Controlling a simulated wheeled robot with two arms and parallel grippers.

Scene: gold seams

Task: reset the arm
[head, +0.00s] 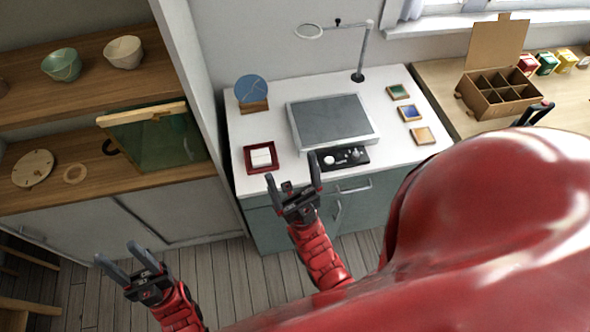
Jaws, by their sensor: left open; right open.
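My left gripper (117,253) is at the lower left, above the wooden floor in front of the low cabinet. Its two dark fingers are spread, with nothing between them. My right gripper (291,168) is in the middle, at the front edge of the white worktop as seen from here. Its fingers are spread and empty, and one fingertip shows close to the black control box (343,158). I cannot tell whether it touches. My own large red arm part covers the lower right and hides the floor there.
The white worktop (270,110) holds a grey-topped plate (333,122), a red-framed tray (261,157), a blue disc (251,89), a ring lamp (359,52) and small coloured tiles (410,112). Shelves (110,85) with bowls stand left. A divided cardboard box (497,92) stands right.

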